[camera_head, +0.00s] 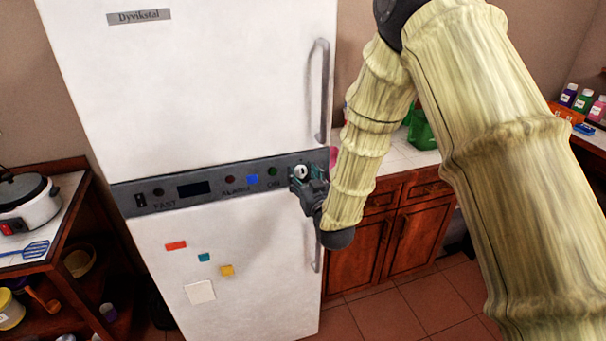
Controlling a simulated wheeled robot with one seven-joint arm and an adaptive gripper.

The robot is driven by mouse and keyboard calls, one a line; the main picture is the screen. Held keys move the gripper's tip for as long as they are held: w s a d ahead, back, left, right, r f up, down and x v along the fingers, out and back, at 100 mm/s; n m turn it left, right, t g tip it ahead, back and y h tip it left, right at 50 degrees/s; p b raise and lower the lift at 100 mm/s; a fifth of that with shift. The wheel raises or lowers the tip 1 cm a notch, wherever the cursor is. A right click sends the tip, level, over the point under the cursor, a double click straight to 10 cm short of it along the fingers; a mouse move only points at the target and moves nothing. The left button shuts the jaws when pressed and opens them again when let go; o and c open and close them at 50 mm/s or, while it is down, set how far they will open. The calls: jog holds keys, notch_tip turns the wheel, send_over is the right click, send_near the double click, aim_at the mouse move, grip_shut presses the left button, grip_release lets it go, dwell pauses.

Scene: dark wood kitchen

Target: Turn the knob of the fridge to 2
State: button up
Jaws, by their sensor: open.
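The white fridge (200,75) stands upright with a grey control panel (214,189) across its middle. The knob (301,172), pale and round, sits near the right end of the panel. My gripper (300,178) is at the knob, in front of the panel's right end. Its fingers are small and dark here, and whether they touch the knob is unclear. The lower part of the knob and any numbers around it are hidden or too small to read.
The panel has a dark display (194,189) and small lights and buttons. A vertical handle (321,92) stands out above the knob. A lower handle (317,253) is partly behind my gripper. A counter with cabinets (392,235) is at the right, a cart with a cooker (27,203) at the left.

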jog(key=shift+a, duration=0.1)
jog(key=c, duration=0.9)
jog(key=shift+c, duration=0.2)
jog(key=shift+m+b, duration=0.3)
jog(key=shift+b, duration=0.1)
jog(key=m+b, duration=0.3)
jog(key=shift+d+f+m+b, duration=0.25)
jog(key=shift+m+b, duration=0.05)
jog(key=shift+b, duration=0.1)
jog(key=m+b, duration=0.6)
jog(key=shift+w+d+f, duration=0.1)
jog(key=shift+d+f, duration=0.05)
jog(key=m+b, duration=0.5)
jog(key=shift+d+f+m, duration=0.1)
jog(key=shift+m, duration=0.3)
jog(key=shift+m+b, duration=1.55)
jog(key=shift+m, duration=0.25)
